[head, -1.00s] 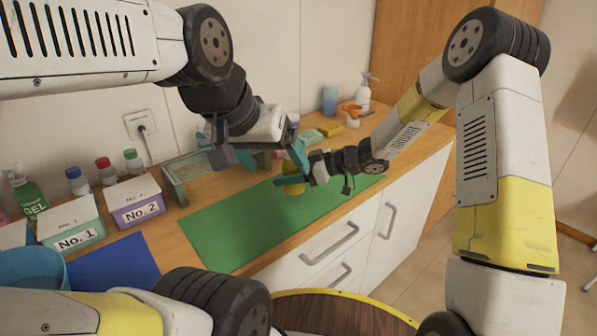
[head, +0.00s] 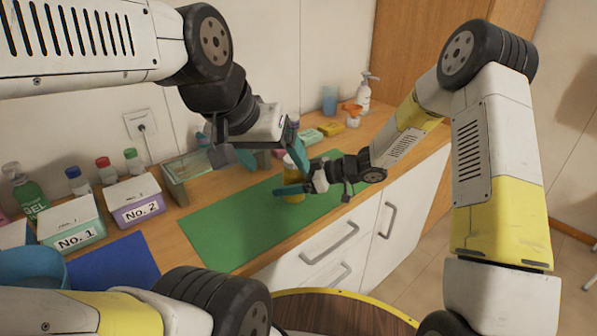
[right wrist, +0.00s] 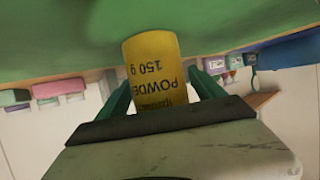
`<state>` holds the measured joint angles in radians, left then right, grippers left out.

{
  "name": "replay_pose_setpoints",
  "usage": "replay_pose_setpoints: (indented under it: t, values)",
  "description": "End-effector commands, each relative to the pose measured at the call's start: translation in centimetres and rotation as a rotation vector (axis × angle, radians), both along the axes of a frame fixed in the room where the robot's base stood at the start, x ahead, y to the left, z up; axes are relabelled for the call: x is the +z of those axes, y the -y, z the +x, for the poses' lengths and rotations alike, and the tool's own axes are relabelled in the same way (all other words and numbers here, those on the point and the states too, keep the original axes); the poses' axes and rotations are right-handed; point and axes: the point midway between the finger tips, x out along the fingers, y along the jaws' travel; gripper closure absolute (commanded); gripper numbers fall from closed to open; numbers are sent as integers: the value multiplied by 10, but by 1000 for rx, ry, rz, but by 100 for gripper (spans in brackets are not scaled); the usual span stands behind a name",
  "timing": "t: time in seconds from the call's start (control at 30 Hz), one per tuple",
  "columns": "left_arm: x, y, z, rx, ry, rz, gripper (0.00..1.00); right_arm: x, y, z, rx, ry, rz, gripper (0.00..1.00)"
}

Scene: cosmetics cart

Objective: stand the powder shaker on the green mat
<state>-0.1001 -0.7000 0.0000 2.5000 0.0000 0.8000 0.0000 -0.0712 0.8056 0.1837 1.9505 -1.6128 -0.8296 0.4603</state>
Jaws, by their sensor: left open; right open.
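In the head view the right gripper (head: 292,186) partly covers the shaker. My left gripper (head: 275,155) is open and empty, above and behind the mat, close to the shaker.
A blue mat (head: 115,269), box No. 1 (head: 72,231) and box No. 2 (head: 135,203) are at the left. A glass-topped stand (head: 180,172) is behind the green mat. The green mat's left half is clear.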

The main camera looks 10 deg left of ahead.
Motion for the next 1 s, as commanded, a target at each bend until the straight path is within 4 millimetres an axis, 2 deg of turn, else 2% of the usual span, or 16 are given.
replay_pose_setpoints:
  t: [0.17, 0.4, 0.6, 0.87, 0.93, 1.0]
  values:
    - [0, 0, 0, 0, 0, 0, 17, 10, 20, 0, -4, 2, 0, 22]
    - [0, 0, 0, 0, 0, 0, 17, 30, 68, -4, -3, 3, 0, 22]
    - [0, 0, 0, 0, 0, 0, 17, 43, 98, -6, -1, 2, 0, 22]
    - [0, 0, 0, 0, 0, 0, 17, 49, 111, -8, -2, 1, -1, 22]
    - [0, 0, 0, 0, 0, 0, 17, 53, 112, -3, -24, 16, -9, 22]
    - [0, 0, 0, 0, 0, 0, 17, 65, 118, 10, -88, 55, -33, 22]
